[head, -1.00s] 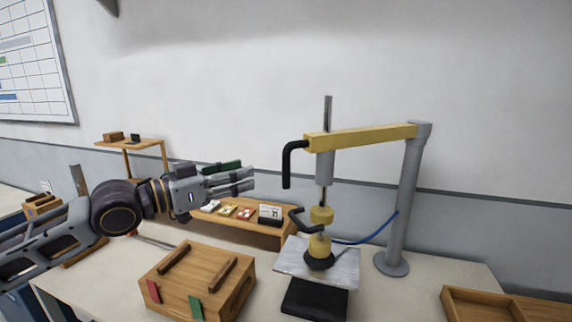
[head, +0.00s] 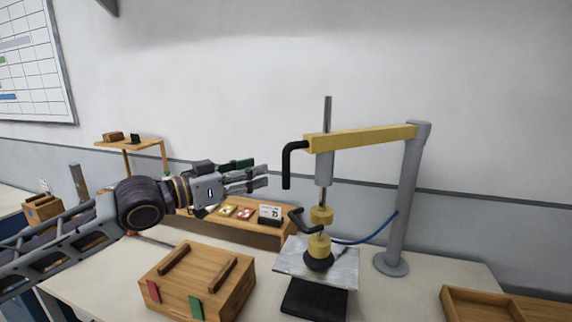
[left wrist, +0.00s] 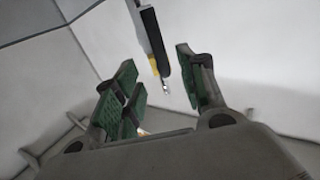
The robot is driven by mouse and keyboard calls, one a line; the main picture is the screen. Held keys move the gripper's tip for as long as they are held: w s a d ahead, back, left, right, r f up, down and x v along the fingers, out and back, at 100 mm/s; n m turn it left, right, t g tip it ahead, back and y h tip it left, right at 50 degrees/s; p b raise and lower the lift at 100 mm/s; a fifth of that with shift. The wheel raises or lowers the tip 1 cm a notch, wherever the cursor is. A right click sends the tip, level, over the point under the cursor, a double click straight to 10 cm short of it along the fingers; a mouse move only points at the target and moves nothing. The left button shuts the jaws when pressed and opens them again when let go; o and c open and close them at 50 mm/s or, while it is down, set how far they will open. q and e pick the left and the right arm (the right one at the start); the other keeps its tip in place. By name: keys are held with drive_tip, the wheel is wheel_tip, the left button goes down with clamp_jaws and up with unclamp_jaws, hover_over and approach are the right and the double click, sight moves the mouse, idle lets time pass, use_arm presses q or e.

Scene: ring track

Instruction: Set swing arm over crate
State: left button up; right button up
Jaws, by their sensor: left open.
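The yellow swing arm (head: 365,136) reaches left from a grey post (head: 403,205). A black handle (head: 287,165) hangs bent down at its free end. A grey rod with yellow parts (head: 320,214) hangs below the arm over a metal plate. The wooden crate (head: 205,277) sits at the front left, and the arm is not over it. My left gripper (head: 266,176) is open and empty, just left of the black handle and apart from it. In the left wrist view the handle (left wrist: 155,40) shows beyond and between the open green-padded fingers. My right gripper is not in view.
A low wooden shelf with small cards (head: 240,212) stands behind the crate. A metal plate (head: 320,262) on a black base lies under the rod. A wooden tray (head: 485,303) is at the lower right. A blue hose (head: 375,237) runs to the post.

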sight(286, 164)
use_arm(q)
drive_tip(key=shift+p+x, duration=0.7)
drive_tip(key=shift+x, duration=4.45)
drive_tip(key=shift+c, duration=0.5)
clamp_jaws()
